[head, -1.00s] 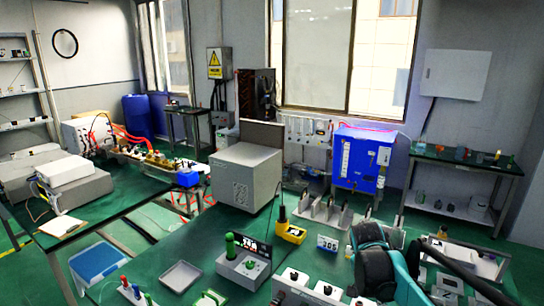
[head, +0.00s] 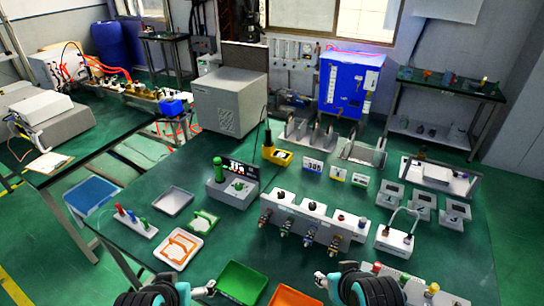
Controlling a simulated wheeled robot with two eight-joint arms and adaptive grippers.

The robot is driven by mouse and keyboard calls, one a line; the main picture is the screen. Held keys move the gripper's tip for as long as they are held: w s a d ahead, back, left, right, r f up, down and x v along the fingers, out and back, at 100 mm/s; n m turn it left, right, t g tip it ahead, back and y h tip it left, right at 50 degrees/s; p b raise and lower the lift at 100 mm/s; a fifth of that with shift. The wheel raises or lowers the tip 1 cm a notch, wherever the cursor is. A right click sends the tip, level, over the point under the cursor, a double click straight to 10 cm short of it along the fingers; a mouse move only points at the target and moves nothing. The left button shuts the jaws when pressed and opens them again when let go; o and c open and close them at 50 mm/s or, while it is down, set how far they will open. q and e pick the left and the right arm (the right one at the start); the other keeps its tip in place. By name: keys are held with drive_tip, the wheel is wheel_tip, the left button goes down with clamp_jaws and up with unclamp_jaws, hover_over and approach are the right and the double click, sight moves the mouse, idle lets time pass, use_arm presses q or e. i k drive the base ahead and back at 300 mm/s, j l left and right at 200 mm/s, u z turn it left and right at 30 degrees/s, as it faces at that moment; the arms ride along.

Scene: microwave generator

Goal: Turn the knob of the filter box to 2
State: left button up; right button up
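I cannot tell for sure which unit is the filter box. One candidate is a grey box (head: 232,187) with a round knob on top, a green cylinder and a dark display, standing mid-table. Another is a long white box (head: 315,219) with several dark and red knobs on top and fittings along its front. Any numbers around the knobs are too small to read. My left gripper (head: 207,289) is at the bottom edge, in front of both boxes and touching neither. My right gripper (head: 322,281) is at the bottom, below the long box and apart from it. Their finger openings are unclear.
Green (head: 242,281) and orange (head: 294,297) trays lie between my grippers. A white tray with an orange frame (head: 180,247) is on the left. Small knobbed boxes (head: 422,206) and a white box with a cable (head: 395,241) stand on the right. A blue cabinet (head: 350,85) is behind.

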sight(281, 195)
drive_tip(key=i+j+z, duration=0.15)
drive_tip(key=z, duration=0.35)
drive_tip(key=i+j+z, duration=0.1)
drive_tip(key=j+z, duration=0.15)
drive_tip(key=z, duration=0.25)
